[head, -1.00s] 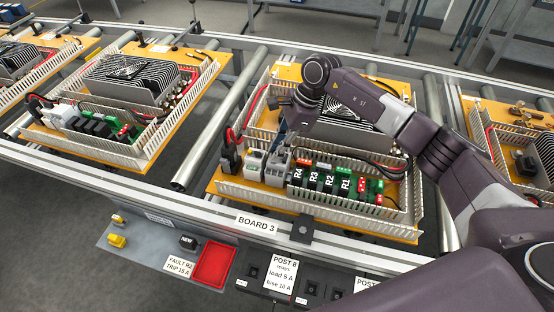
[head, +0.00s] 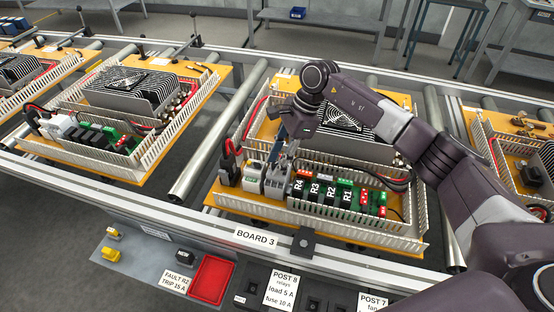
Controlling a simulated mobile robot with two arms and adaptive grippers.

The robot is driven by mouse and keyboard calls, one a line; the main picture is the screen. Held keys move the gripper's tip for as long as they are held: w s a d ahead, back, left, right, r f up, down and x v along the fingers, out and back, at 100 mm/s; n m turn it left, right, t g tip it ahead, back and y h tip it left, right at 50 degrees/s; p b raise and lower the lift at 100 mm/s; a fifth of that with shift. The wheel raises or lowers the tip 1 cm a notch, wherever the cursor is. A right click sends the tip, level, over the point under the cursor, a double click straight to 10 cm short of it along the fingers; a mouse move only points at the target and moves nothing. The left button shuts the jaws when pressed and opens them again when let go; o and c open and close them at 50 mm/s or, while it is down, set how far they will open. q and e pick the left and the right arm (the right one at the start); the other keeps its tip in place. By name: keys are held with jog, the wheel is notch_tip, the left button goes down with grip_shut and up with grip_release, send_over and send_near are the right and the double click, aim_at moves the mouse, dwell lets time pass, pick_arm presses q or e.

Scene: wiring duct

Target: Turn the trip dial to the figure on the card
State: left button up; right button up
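The card (head: 176,282) on the front ledge reads "FAULT R2 TRIP 15 A". Board 3 (head: 232,204) is an orange panel on the conveyor with a white slotted duct around it. On it, a grey module (head: 275,184) stands left of the relays marked R4 to R1. The trip dial cannot be made out; the module's top is partly hidden by my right gripper (head: 287,153). That gripper points down just above the module. Its fingertips are small and dark, so I cannot tell open from shut, or whether they touch. My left gripper is out of view.
A red tray (head: 211,280) lies beside the card, with a small black part behind the card. A "POST 8" card (head: 281,288) reads load 5 A, fuse 10 A. A finned heat sink (head: 352,137) stands behind the relays. Other boards sit left and right.

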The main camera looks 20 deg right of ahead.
jog(key=shift+w+d+r, duration=0.1)
jog(key=shift+r, duration=0.2)
jog(key=v, duration=1.1)
jog(key=shift+r, duration=0.15)
jog(key=shift+d, duration=0.15)
